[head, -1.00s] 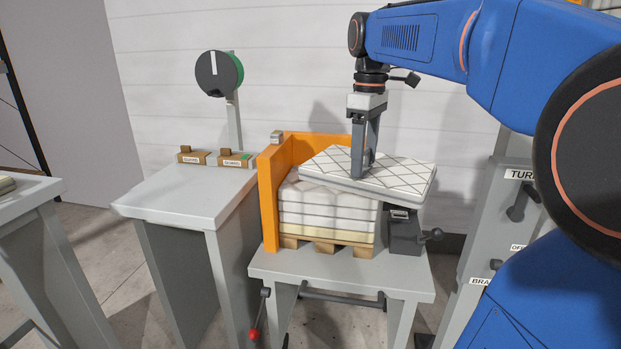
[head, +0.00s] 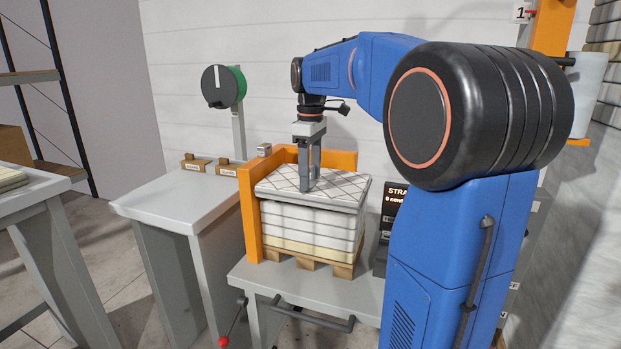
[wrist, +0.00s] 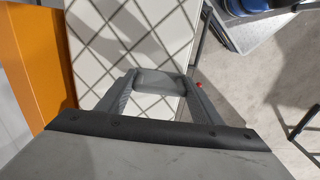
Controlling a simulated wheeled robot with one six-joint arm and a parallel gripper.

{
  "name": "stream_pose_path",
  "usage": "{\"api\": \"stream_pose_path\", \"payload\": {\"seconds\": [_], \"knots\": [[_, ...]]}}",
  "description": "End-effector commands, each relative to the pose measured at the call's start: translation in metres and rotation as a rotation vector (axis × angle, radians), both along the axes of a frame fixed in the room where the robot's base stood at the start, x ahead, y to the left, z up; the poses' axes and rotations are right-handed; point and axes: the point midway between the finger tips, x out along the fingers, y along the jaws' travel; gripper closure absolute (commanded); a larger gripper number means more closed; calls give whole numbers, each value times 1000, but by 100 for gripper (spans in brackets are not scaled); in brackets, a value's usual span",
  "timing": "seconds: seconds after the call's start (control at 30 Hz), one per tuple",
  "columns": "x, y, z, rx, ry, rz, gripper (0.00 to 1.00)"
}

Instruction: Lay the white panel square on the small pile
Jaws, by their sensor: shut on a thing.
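The white panel (head: 340,188) has a diagonal grid of dark lines and lies level. My gripper (head: 310,188) comes straight down on its top and is shut on it. In the wrist view the panel (wrist: 125,35) runs between and beyond my fingers (wrist: 160,88). The small pile (head: 305,228) of white slabs, with a yellowish one at the bottom, stands on a wooden pallet. The panel is over the pile, roughly lined up with it. Whether it touches the top slab I cannot tell.
An orange corner fence (head: 249,215) stands along the left and back of the pile, close to the panel's edge; it also shows in the wrist view (wrist: 35,60). A grey table (head: 180,200) with a green-and-black dial (head: 223,86) is at left. A dark display (head: 392,205) stands right of the pile.

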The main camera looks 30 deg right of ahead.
Motion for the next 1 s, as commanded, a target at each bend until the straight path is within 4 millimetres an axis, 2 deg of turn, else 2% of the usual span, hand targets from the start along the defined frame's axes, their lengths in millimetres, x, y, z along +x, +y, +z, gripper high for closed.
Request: {"api": "stream_pose_path", "payload": {"seconds": [0.4, 0.8, 0.83, 0.9, 1.0], "knots": [[32, -21, -26, 0, 1, 0, 81], [33, -22, -31, 0, 0, 0, 81], [33, -22, -31, 0, 0, 0, 36], [33, -22, -31, 0, 0, 0, 22], [33, -22, -31, 0, 0, 0, 22]]}}
